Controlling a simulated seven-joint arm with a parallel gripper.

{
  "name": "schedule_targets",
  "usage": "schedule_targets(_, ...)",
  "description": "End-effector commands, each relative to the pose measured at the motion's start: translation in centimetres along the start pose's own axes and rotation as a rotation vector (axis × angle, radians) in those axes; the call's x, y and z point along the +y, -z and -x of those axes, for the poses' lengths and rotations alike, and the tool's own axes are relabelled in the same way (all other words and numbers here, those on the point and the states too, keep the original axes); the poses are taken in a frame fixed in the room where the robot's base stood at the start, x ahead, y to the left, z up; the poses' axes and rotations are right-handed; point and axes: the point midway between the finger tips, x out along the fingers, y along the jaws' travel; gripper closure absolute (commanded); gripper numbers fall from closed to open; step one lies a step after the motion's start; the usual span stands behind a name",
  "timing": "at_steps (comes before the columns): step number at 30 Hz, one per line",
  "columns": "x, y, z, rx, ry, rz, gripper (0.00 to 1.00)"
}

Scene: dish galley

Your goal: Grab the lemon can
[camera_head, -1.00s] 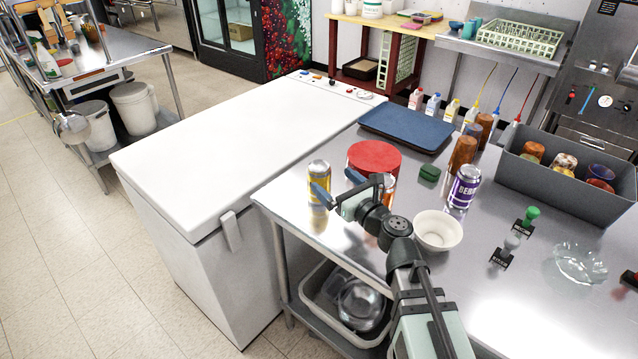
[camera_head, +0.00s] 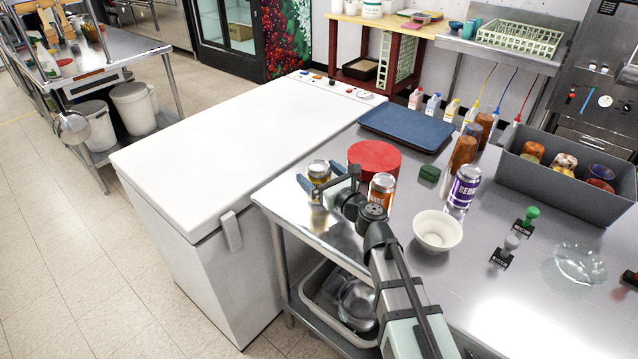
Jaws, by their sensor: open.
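The lemon can (camera_head: 319,170), yellow with a silver top, stands upright near the left corner of the steel table. My gripper (camera_head: 321,177) is open, with one blue finger to the left of the can and the other at its upper right. The can shows between the fingers; its lower part is partly hidden by my gripper. I cannot tell whether either finger touches it.
An orange can (camera_head: 382,188) stands close to the right of my gripper, with a red round object (camera_head: 374,158) behind. The white chest freezer (camera_head: 230,150) adjoins the table on the left.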

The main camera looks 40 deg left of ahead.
Motion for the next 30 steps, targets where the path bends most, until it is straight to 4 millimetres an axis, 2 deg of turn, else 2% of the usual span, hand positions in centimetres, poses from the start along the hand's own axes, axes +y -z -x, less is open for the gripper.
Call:
schedule_targets(8,0.05,-0.01,-0.35,0.000,0.000,0.000,0.01)
schedule_targets(30,0.04,0.00,-0.34,0.000,0.000,0.000,0.72)
